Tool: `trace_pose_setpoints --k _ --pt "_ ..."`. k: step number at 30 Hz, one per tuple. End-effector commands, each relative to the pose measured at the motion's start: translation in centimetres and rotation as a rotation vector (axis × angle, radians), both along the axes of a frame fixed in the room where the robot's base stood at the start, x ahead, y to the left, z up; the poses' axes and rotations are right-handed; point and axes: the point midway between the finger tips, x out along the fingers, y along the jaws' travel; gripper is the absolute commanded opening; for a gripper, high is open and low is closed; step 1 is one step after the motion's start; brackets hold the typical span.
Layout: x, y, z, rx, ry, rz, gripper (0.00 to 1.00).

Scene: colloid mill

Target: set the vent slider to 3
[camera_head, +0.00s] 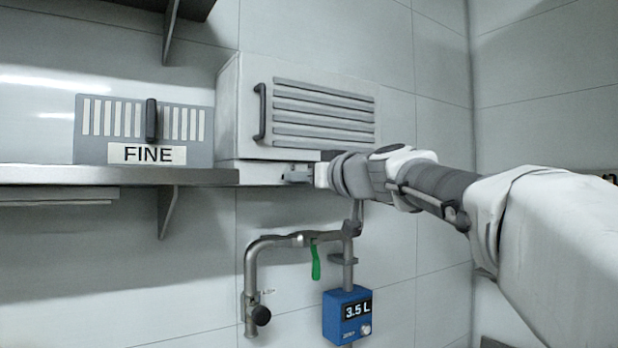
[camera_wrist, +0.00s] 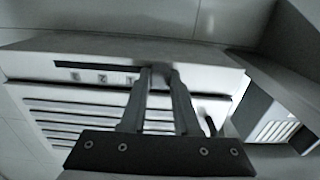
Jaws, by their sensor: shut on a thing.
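The vent box (camera_head: 310,110) is a pale cabinet with a louvred front. Its lower strip (camera_head: 262,172) carries the slider. In the wrist view, which is upside down, a dark slot (camera_wrist: 85,66) runs along this strip (camera_wrist: 40,72), with small blurred numerals beside it that look like 1, 2 and 3. My gripper (camera_wrist: 160,78) is shut on the slider knob, at the slot's end nearest the 1, on the far side of it from the 3. The knob is mostly hidden between the fingers. In the head view my gripper (camera_head: 298,174) is at the strip.
A grey FINE panel (camera_head: 195,152) with a dark lever (camera_head: 151,120) stands on a metal shelf (camera_head: 110,176) at the left. Below the box are a pipe (camera_head: 250,270) with a green handle (camera_head: 316,262) and a blue meter (camera_head: 340,330) reading 3.5 L. A louvre handle (camera_head: 260,112) protrudes.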

Motion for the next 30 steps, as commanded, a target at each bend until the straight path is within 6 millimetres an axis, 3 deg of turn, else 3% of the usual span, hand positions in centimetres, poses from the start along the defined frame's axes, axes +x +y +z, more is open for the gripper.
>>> trace_pose_setpoints --k 8,24,30 --pt "0.4 -0.6 -0.1 0.001 -0.001 -0.001 0.00" --pt "6.2 -9.2 0.1 0.003 -0.003 -0.004 0.00" --pt "6.9 -10.4 0.2 0.001 -0.004 -0.003 0.00"
